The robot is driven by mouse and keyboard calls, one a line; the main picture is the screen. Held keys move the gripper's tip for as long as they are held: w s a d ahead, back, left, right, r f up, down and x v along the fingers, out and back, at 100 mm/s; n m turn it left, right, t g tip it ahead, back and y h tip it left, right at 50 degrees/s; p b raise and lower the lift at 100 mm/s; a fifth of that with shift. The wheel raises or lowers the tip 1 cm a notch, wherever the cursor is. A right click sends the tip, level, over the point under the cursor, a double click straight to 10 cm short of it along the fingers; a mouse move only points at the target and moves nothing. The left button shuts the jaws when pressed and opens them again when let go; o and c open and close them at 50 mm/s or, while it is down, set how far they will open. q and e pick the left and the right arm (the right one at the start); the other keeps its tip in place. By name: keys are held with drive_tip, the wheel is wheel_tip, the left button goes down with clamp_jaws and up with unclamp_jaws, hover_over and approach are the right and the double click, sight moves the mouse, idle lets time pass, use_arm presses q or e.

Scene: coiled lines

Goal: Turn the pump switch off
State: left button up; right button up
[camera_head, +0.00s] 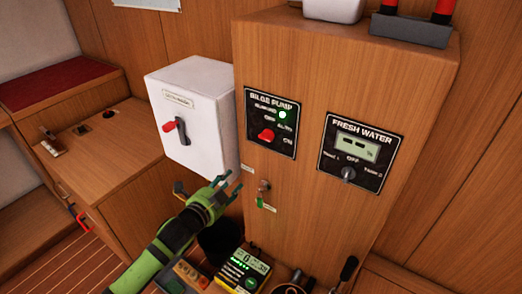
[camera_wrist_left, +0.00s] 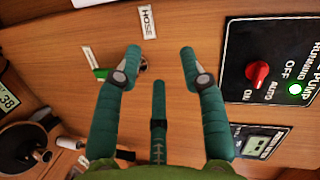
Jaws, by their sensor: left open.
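The pump switch is a red rotary knob (camera_head: 266,135) on the black BILGE PUMP panel (camera_head: 258,105), on the front of a wooden cabinet. Its labels read OFF, AUTO and ON; I cannot tell surely which one it points to. A green RUNNING lamp (camera_head: 282,114) is lit above it. In the left wrist view the red knob (camera_wrist_left: 257,73) shows at the right, the panel turned sideways. My left gripper (camera_head: 228,180) is open and empty, below and left of the panel, apart from the knob. It also shows in the left wrist view (camera_wrist_left: 160,52). My right gripper is not in view.
A white box (camera_head: 198,90) with a red-and-black handle (camera_head: 178,130) stands left of the panel. A FRESH WATER panel (camera_head: 360,147) is to its right. A small tap-like fitting with a green tag (camera_head: 262,190) projects below. A yellow-green meter (camera_head: 243,270) sits low in front.

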sight(267, 136)
use_arm(q)
drive_tip(key=s+d+r+m+t+h, duration=0.1)
drive_tip(key=d+r+m+h, duration=0.15)
drive_tip(key=r, duration=0.35)
drive_tip(key=s+d+r+m+h, duration=0.1)
drive_tip(key=d+r+m, duration=0.2)
drive_tip(key=r, duration=0.3)
drive_tip(key=shift+p+x, duration=0.35)
drive_tip(key=shift+x, duration=2.95)
drive_tip(key=shift+f, duration=0.1)
clamp_jaws()
